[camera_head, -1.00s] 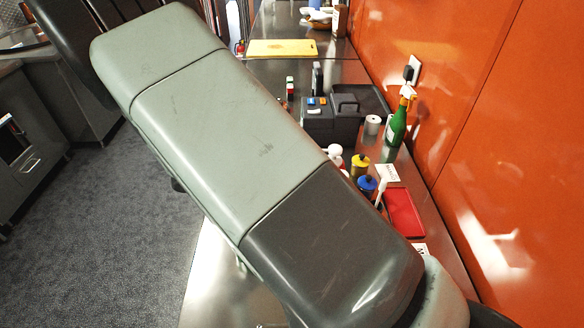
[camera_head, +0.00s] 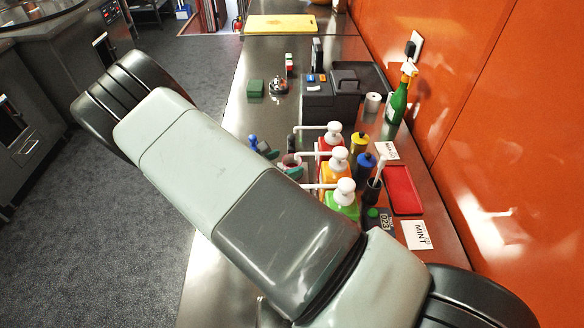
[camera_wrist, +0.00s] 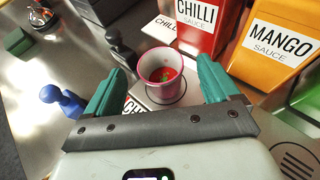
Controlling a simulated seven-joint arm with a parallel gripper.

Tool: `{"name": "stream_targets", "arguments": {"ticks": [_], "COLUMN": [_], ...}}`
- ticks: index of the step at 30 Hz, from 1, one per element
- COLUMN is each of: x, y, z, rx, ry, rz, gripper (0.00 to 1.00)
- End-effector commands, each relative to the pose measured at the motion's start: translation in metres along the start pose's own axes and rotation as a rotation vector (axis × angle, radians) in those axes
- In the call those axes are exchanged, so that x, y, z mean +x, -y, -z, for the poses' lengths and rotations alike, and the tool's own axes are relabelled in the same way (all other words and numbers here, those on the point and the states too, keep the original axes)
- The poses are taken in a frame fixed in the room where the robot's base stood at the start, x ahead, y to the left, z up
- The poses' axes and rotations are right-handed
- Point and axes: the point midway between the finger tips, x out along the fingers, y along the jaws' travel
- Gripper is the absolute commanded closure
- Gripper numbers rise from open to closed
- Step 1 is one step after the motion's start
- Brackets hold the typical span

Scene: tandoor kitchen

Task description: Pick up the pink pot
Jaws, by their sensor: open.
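The pink pot (camera_wrist: 160,72), a small cup with a pink rim and red sauce inside, stands upright in the wrist view on a white card with a dark ring. My gripper (camera_wrist: 158,90) is open, with its two green fingers on either side of the pot and a little nearer to the camera. I see no contact between the fingers and the pot. In the head view the pot (camera_head: 291,160) is small and partly hidden by a white pump spout and my gripper's green fingers.
Chilli (camera_wrist: 205,28) and mango (camera_wrist: 272,40) sauce bottles with pumps stand close behind and right of the pot. A dark figure (camera_wrist: 121,48) and a blue figure (camera_wrist: 62,101) stand to its left. A red tray (camera_head: 404,190) lies by the orange wall. Bare steel counter lies at left.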

Motion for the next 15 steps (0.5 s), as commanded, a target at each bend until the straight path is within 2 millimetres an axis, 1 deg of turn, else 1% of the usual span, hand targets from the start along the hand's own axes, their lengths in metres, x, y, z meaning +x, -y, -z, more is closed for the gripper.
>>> {"name": "stream_targets", "arguments": {"ticks": [1, 6, 9, 14, 15], "x": [0.009, 0.034, 0.04, 0.04, 0.04], "y": [0.001, 0.0, 0.0, 0.0, 0.0], "z": [0.0, 0.001, 0.001, 0.0, 0.0], "rx": [0.0, 0.001, 0.001, 0.001, 0.001], "ry": [0.001, 0.001, 0.0, 0.0, 0.0], "rz": [0.004, 0.004, 0.002, 0.002, 0.002], "gripper": [0.12, 0.12, 0.12, 0.12, 0.16]}}
